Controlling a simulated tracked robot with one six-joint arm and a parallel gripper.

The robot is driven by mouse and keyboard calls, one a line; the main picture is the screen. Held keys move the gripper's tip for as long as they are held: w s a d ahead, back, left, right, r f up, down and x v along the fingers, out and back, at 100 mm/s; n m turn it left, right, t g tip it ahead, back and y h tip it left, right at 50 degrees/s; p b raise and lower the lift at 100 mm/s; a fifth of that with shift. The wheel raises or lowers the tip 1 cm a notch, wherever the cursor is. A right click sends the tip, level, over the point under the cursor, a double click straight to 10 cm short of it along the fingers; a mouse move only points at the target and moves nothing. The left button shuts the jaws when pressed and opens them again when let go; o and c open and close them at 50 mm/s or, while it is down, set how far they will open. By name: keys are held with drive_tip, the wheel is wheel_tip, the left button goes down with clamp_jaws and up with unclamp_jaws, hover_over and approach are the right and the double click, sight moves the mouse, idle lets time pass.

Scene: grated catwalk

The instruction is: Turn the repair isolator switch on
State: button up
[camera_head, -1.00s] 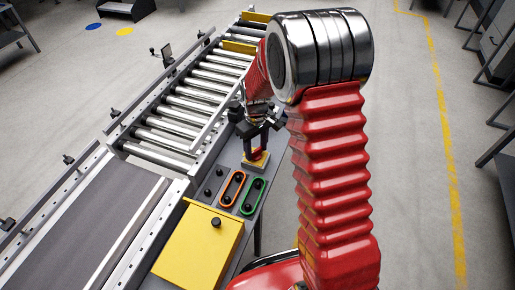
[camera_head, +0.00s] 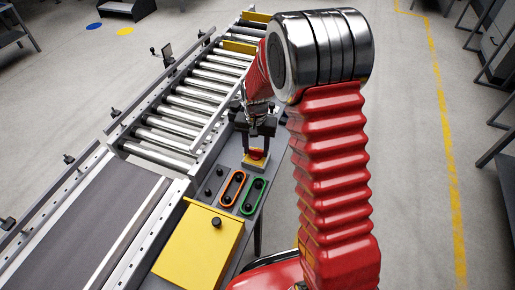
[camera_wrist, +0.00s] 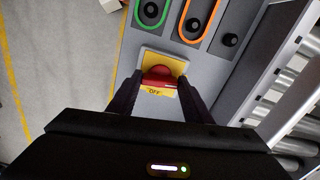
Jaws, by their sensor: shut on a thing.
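The repair isolator switch is a red knob (camera_wrist: 158,72) on a square yellow plate (camera_wrist: 150,55), with the word "OFF" readable beside the knob in the wrist view. In the head view the red knob (camera_head: 256,154) and yellow plate (camera_head: 252,164) sit at the far end of the grey control panel. My gripper (camera_head: 257,149) points down at the switch. In the wrist view my gripper (camera_wrist: 158,84) has one dark finger on each side of the knob and is shut on it. The fingers hide the knob's sides.
On the panel nearer me are an orange-ringed control (camera_head: 233,188), a green-ringed control (camera_head: 253,196) and small black knobs. A yellow box (camera_head: 198,248) stands in front. The roller conveyor (camera_head: 195,98) runs along the panel's left. Open floor lies to the right.

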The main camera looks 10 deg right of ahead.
sight(256, 150)
drive_tip(key=shift+m, duration=0.9)
drive_tip(key=o, duration=1.1)
drive_tip(key=shift+c, duration=0.2)
drive_tip(key=shift+r, duration=0.1)
wheel_tip(256, 150, up, 14)
drive_tip(key=shift+f, duration=0.25)
